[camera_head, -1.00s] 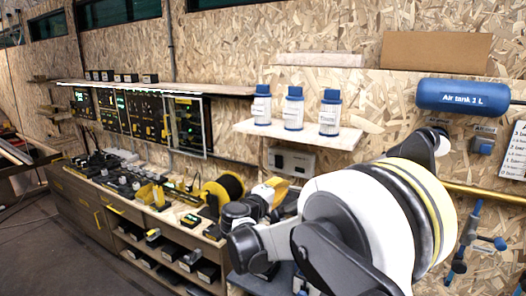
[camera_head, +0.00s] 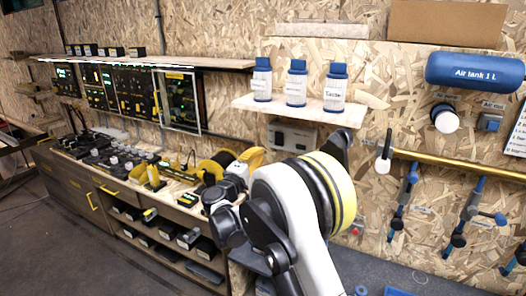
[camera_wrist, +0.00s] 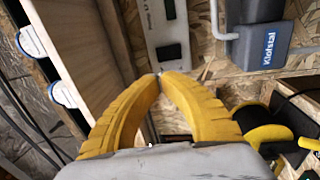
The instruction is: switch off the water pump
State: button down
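The water pump switch panel is a pale grey plate (camera_head: 290,137) on the chipboard wall, under the small shelf with the bottles. In the wrist view the plate (camera_wrist: 152,28) shows at the top middle, with part of a "Pump" label and two inset parts. I cannot tell the switch position. My gripper (camera_head: 258,156) is in front of the wall, just below and left of the plate in the head view. In the wrist view its yellow fingers (camera_wrist: 158,77) curve together with tips meeting or nearly so, nothing between them. The tips appear near the plate's lower end; contact cannot be told.
The small shelf (camera_head: 300,109) holds three blue-capped bottles above the plate. In the wrist view a dark "Klofstal" box (camera_wrist: 262,45) with a grey pipe is to the right. A yellow-and-black reel (camera_wrist: 262,128) is lower right. A blue air tank (camera_head: 474,71) hangs at right.

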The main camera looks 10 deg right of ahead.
aim_at(276, 134)
jog(key=b+x, duration=0.3)
jog(key=x, duration=0.8)
jog(key=shift+w+d, duration=0.25)
jog(key=shift+w, duration=0.05)
jog(key=shift+w+d, duration=0.1)
jog(key=shift+w, duration=0.05)
jog(key=shift+r, duration=0.1)
jog(key=shift+w+d+r+g+y+p, duration=0.2)
jog(key=shift+w+r+g+y+p, duration=0.2)
jog(key=shift+p, duration=0.55)
jog(key=shift+f, duration=0.35)
jog(key=shift+s, duration=0.15)
